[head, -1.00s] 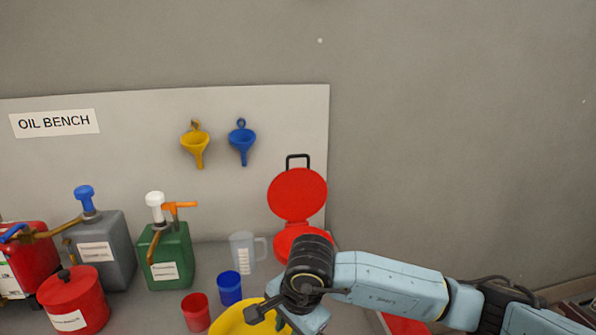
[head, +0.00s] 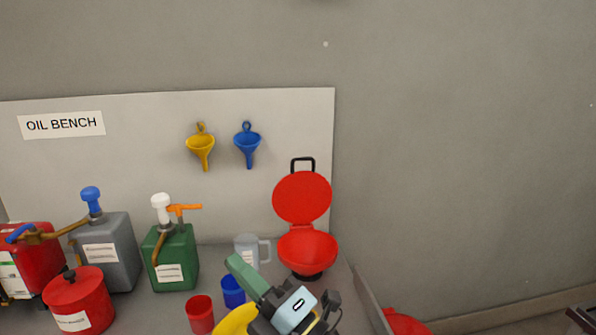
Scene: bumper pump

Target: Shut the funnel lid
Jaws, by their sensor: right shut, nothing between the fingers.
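The red funnel (head: 308,249) stands at the right end of the bench on a dark base. Its round red lid (head: 302,198) is open, standing upright behind the bowl and joined to it by a hinge at the back. A black loop handle (head: 303,160) sticks up from the lid's top edge. My right gripper (head: 237,264) is shut and empty, in front of and to the left of the funnel. Its greenish fingers point up and left, apart from the funnel and lid. My left gripper is not in view.
A clear jug (head: 246,248), blue cup (head: 233,291), red cup (head: 200,314) and yellow dish (head: 236,321) lie near my right gripper. A green pump can (head: 178,262) stands further left. A bench side edge (head: 372,300) rises right of the funnel.

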